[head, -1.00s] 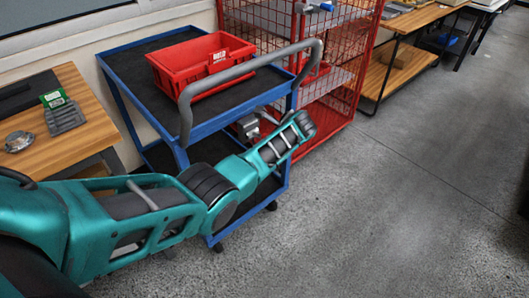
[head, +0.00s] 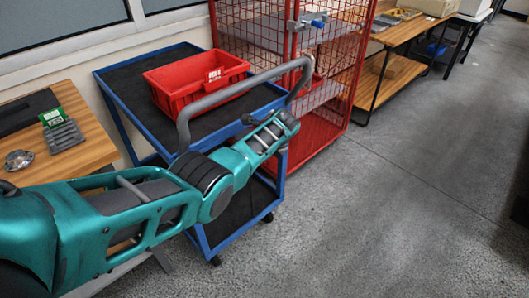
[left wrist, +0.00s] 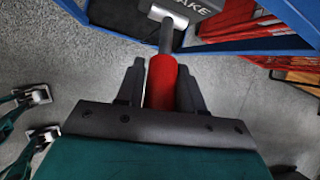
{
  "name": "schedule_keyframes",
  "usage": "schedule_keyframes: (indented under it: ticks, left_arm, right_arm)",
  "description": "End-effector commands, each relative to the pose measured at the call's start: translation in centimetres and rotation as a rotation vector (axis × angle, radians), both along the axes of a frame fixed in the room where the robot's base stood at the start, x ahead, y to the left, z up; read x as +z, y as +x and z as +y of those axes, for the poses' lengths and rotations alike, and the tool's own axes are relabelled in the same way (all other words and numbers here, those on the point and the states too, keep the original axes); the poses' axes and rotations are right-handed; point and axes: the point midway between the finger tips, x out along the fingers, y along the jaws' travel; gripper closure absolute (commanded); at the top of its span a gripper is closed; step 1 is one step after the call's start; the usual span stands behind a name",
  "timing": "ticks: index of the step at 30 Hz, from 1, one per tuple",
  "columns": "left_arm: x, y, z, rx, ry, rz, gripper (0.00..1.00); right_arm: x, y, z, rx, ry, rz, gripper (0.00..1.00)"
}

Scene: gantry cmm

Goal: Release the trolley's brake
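The blue trolley (head: 122,105) with dark shelves stands beside the wall in the head view, with a grey push handle (head: 245,86). In the left wrist view its brake shows as a dark housing (left wrist: 205,5), its lettering cut off to "AKE", with a lever whose red grip (left wrist: 162,80) points back toward my palm. My left gripper (left wrist: 162,70) has a finger on each side of the red grip and looks closed on it. My right gripper is not in view.
A red bin (head: 195,84) sits on the trolley's top shelf. A red mesh cage (head: 335,95) stands close behind the trolley. A wooden bench (head: 85,150) is at the left; more benches (head: 405,40) line the wall.

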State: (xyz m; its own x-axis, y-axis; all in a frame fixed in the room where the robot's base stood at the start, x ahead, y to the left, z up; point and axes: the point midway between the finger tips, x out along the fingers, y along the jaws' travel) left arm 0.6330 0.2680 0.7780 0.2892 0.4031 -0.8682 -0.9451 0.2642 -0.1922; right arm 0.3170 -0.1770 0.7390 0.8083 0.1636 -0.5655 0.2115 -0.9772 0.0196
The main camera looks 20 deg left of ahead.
Motion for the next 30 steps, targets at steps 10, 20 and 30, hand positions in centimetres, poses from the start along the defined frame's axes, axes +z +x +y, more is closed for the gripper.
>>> schedule_keyframes:
  ticks: [10,20,30]
  left_arm:
    - [0.0,0.0,0.0,-0.002,0.001,0.000,0.46]
    - [2.5,-0.6,-1.0,-0.003,0.000,-0.001,0.46]
    - [7.0,-2.3,-3.2,-0.002,0.000,-0.004,0.46]
  right_arm:
    - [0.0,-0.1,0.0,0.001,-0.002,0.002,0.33]
    - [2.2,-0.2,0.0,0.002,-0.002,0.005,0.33]
    - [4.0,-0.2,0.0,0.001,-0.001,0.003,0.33]
